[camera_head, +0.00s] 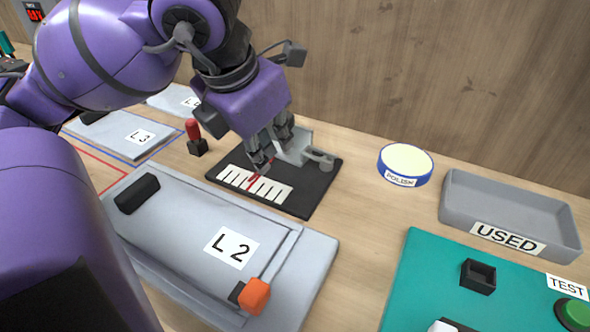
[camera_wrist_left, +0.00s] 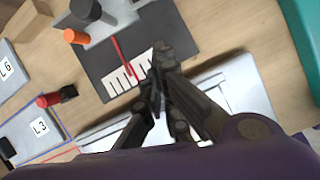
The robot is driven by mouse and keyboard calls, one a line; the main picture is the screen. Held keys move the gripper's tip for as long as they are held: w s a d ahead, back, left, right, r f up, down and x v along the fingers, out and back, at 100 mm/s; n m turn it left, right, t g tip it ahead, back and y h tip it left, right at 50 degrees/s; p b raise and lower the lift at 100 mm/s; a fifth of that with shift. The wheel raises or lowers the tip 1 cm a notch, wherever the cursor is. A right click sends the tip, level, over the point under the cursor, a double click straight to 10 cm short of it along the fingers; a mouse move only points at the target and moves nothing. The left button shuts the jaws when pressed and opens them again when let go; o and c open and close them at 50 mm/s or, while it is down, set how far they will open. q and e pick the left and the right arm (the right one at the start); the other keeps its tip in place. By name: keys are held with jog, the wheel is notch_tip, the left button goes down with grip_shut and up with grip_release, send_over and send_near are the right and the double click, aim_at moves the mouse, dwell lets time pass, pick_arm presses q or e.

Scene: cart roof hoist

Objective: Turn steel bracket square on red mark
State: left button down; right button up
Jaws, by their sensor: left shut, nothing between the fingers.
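The grey steel bracket (camera_head: 297,146) stands on a dark plate (camera_head: 312,196) with a white tick scale (camera_head: 254,184). A red mark (camera_head: 253,182) crosses the scale. In the left wrist view the bracket (camera_wrist_left: 122,12) is at the top, and a thin red line (camera_wrist_left: 121,55) runs from near it to the scale. My left gripper (camera_head: 271,148) is shut and empty, low over the plate just in front of the bracket, and partly hides it. I cannot tell whether they touch. In the wrist view its fingers (camera_wrist_left: 158,83) lie beside the scale. My right gripper is not in view.
The L2 panel (camera_head: 190,222) with a black handle and orange block lies in front. A red-handled tool (camera_head: 194,134) stands left of the plate. A polish tin (camera_head: 405,165), the USED tray (camera_head: 510,218) and a teal test board (camera_head: 425,275) are right. Bare wood lies between.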

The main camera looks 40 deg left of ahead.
pick_arm(q)
jog(key=w+f+n, duration=0.1)
jog(key=f, duration=0.2)
jog(key=w+f+n+b, duration=0.1)
jog(key=f, duration=0.2)
jog(key=w+f, duration=0.1)
jog(key=f, duration=0.2)
jog(key=shift+w+a+n+b, duration=0.3)
jog(key=shift+n, duration=0.1)
jog(key=w, duration=0.3)
jog(key=shift+w+a+f, duration=0.1)
jog(key=shift+a+f, duration=0.15)
jog(key=shift+w+a, duration=0.1)
jog(key=shift+w, duration=0.4)
